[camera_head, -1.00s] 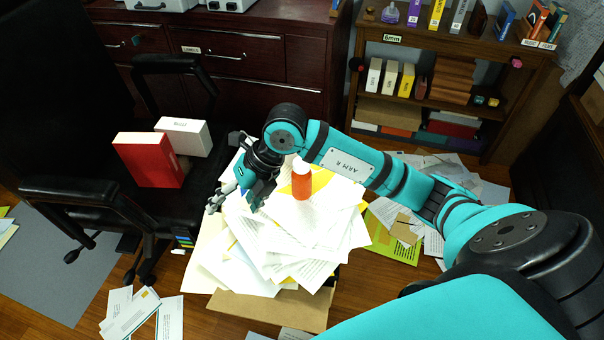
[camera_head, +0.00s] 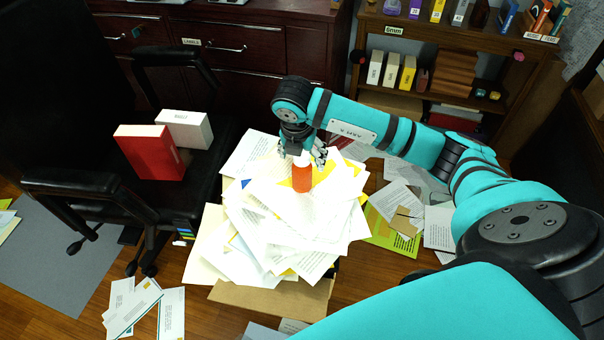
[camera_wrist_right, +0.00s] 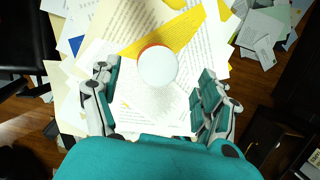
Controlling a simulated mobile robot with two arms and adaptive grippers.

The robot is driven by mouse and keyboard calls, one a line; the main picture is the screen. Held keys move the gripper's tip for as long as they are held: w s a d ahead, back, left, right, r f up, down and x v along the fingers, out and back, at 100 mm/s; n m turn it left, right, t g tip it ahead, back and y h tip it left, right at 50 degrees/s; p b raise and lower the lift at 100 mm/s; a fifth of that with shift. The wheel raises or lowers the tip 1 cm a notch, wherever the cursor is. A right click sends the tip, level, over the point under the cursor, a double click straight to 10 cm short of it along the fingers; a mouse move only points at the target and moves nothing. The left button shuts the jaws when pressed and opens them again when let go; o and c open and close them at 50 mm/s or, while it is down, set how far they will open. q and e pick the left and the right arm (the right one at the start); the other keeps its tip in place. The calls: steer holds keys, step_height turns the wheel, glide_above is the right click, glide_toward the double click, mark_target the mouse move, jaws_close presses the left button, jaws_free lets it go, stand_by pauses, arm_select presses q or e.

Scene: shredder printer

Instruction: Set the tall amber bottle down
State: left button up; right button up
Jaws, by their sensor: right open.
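The tall amber bottle (camera_head: 302,176), orange with a white cap, stands upright on a heap of loose papers (camera_head: 290,215) in the head view. In the right wrist view its round white cap (camera_wrist_right: 158,67) shows from above, between and a little beyond the fingers. My right gripper (camera_head: 303,152) is just behind the bottle in the head view, pointing down. In the right wrist view my right gripper (camera_wrist_right: 158,92) has its fingers spread wide, with a gap on both sides of the bottle. My left gripper is not in view.
A black office chair (camera_head: 75,182) with a red box (camera_head: 150,152) and a white box (camera_head: 186,129) stands left of the heap. A dark drawer cabinet (camera_head: 225,50) and a shelf (camera_head: 450,45) stand behind. Envelopes (camera_head: 140,305) lie on the floor.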

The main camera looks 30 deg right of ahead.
steer(key=shift+w+b+x, duration=0.15)
steer(key=shift+b+x, duration=0.1)
steer(key=shift+x, duration=1.5)
steer(key=shift+w+b+x, duration=0.2)
steer(key=shift+b+x, duration=0.05)
steer(key=shift+x, duration=1.5)
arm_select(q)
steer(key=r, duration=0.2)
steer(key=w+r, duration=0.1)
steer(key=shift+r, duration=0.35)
arm_select(e)
steer(key=shift+r, duration=0.1)
steer(key=shift+c, duration=0.4)
steer(key=c, duration=1.4)
steer(key=shift+r, duration=0.1)
